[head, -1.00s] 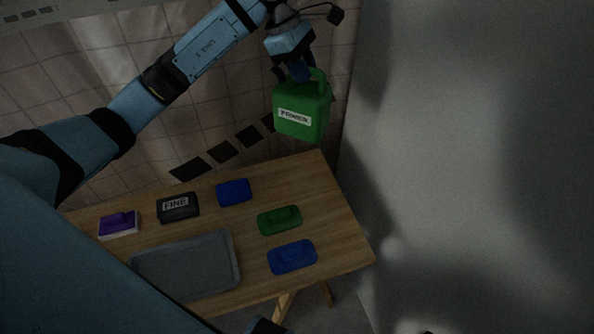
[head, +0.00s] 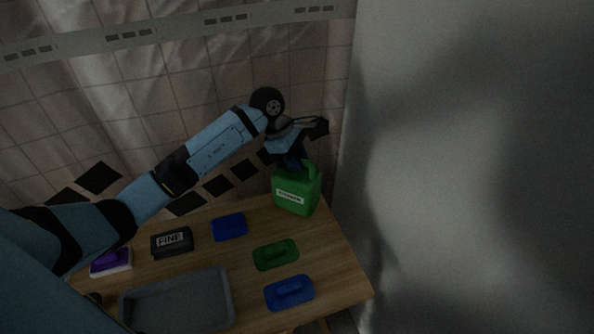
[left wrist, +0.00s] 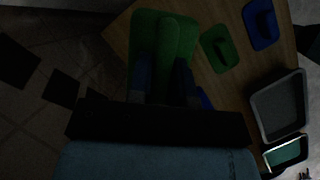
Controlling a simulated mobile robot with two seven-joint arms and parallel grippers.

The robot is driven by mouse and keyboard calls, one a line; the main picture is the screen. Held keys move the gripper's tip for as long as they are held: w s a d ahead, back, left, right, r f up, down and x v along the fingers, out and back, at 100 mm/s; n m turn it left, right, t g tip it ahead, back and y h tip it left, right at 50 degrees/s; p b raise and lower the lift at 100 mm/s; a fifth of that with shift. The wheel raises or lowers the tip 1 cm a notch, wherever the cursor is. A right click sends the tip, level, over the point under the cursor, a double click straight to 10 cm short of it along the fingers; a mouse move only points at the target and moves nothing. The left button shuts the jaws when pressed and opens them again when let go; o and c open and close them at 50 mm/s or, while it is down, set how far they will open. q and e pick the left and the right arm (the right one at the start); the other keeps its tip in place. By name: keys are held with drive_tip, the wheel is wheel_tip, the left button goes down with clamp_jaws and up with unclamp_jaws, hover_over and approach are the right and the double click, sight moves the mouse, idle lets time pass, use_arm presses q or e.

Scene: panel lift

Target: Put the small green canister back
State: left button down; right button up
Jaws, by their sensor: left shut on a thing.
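The green canister (head: 297,193) has a white label and a handle on top. It is upright, or nearly so, at the table's back right corner. I cannot tell whether its base touches the wood. My left gripper (head: 295,166) is shut on its top handle from above. In the left wrist view the canister (left wrist: 152,32) lies beyond the fingers (left wrist: 165,80), which are dark there. A flat green piece with a raised middle (head: 276,254) lies on the table in front of the canister. It also shows in the left wrist view (left wrist: 220,48). My right gripper is not in view.
The wooden table (head: 330,255) also holds a blue piece at the front (head: 289,293), another behind (head: 229,227), a black box labelled FINE (head: 172,243), a purple and white thing (head: 111,262) and a grey tray (head: 180,303). A pale wall (head: 450,180) rises at right.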

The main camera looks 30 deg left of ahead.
sight(293, 180)
use_arm(q)
wheel_tip(293, 180, down, 4)
drive_tip(key=shift+r, duration=0.1)
drive_tip(key=shift+f, duration=0.25)
drive_tip(key=c, duration=1.1)
unclamp_jaws()
drive_tip(key=shift+o, duration=0.2)
drive_tip(key=shift+r, duration=0.15)
